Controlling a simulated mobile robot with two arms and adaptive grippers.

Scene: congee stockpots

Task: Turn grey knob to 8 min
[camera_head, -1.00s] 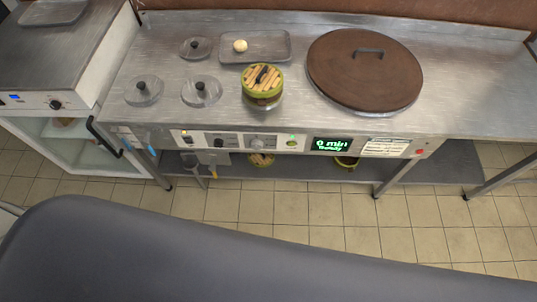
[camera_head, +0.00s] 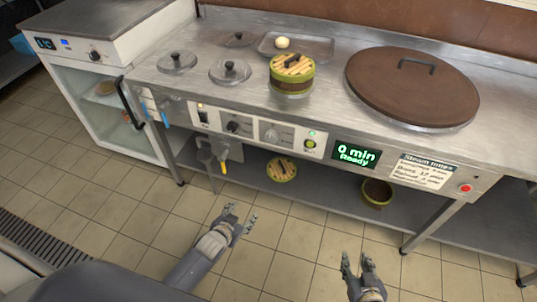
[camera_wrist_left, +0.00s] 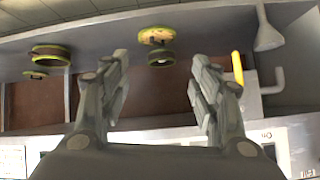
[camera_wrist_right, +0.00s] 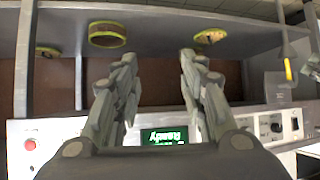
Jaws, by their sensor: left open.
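The grey knob (camera_head: 271,134) is on the counter's front control panel, left of a green light and button. The display (camera_head: 356,154) reads "0 min Ready"; it also shows upside down in the right wrist view (camera_wrist_right: 165,136). My left gripper (camera_head: 240,217) is open and empty, in front of and below the panel, apart from the knob. My right gripper (camera_head: 357,262) is open and empty, lower and further right, below the display. In the right wrist view the fingers (camera_wrist_right: 158,75) are spread with nothing between them.
A second, darker knob (camera_head: 233,127) and a switch (camera_head: 203,117) sit left on the panel; a red button (camera_head: 465,188) is at its right. A steamer basket (camera_head: 291,75) and a large brown lid (camera_head: 412,86) are on top. Floor before the counter is clear.

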